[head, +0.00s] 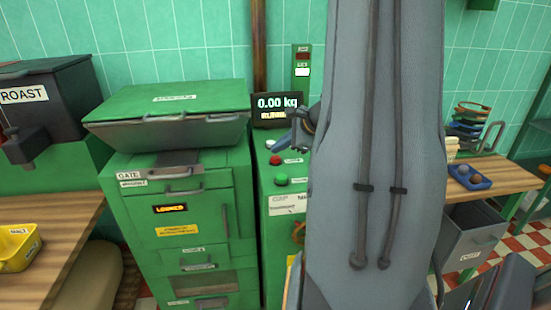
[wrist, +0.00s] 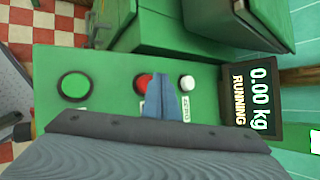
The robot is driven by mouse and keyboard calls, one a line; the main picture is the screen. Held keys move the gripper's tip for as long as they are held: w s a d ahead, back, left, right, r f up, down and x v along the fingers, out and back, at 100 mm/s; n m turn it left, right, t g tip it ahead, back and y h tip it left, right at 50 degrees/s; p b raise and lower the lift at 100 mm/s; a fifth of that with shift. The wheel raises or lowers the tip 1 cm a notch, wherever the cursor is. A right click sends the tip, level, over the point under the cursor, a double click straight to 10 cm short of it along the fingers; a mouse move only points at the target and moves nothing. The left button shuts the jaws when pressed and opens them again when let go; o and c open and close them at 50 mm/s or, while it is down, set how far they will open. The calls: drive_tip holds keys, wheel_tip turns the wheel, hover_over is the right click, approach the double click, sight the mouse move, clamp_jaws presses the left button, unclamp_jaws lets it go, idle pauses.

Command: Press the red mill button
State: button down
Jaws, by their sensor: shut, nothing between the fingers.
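The red button (head: 275,160) is on the green control cabinet (head: 270,222), between a white button (head: 271,144) and a green button (head: 282,180). In the wrist view the red button (wrist: 143,82) is partly hidden behind the blue-grey fingertips of my gripper (wrist: 162,78). The white button (wrist: 187,82) is just right of the fingers and the green button (wrist: 75,86) is farther left. My gripper is shut and empty. In the head view my gripper (head: 282,144) shows beside the buttons, mostly hidden by my arm. I cannot tell whether it touches the red button.
A display (wrist: 252,98) behind the buttons reads 0.00 kg and RUNNING. The green mill (head: 178,215) with a closed lid and a LOCKED sign stands left of the cabinet. A wooden table (head: 500,172) with a blue tray (head: 469,177) is at right.

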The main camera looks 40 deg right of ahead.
sight(279, 159)
drive_tip(key=shift+f, duration=0.2)
drive_tip(key=shift+f+b, duration=0.25)
drive_tip(key=shift+b, duration=0.3)
drive_tip(key=shift+f+b, duration=0.5)
drive_tip(key=shift+b, duration=0.05)
idle(0.7)
idle(0.3)
drive_tip(key=shift+r+p, duration=0.65)
drive_tip(key=shift+r, duration=0.3)
drive_tip(key=shift+r+p, duration=1.85)
drive_tip(key=shift+r, duration=0.7)
drive_tip(key=shift+f, duration=0.1)
